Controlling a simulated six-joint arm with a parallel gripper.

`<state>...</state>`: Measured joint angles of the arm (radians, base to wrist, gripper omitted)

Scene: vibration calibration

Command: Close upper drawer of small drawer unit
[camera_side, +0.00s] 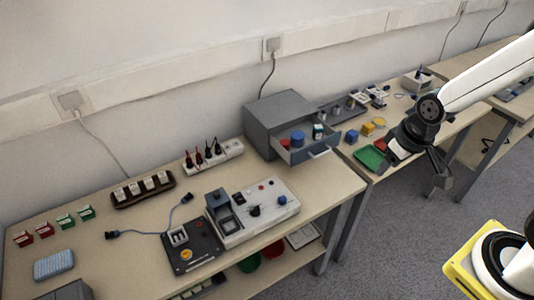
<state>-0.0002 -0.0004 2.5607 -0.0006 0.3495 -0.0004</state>
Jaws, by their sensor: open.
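The small drawer unit (262,122) is a grey box at the back of the bench, right of the middle of the view. Its upper drawer (312,153) is pulled out toward the front right, with a pale handle (320,153) on its front. Small items lie in the drawer, among them a blue round one (298,138), a red one (285,143) and a dark green one (318,131). My gripper (436,178) is open and appears empty. It is to the right of the drawer, apart from it, in front of the second bench. Its fingertips are dark and hard to make out.
A calibration device (262,208) with knobs stands on the bench in front of the unit. A power strip (214,156) with plugs lies left of it. A green tray (370,158) and small coloured boxes sit right of the drawer.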

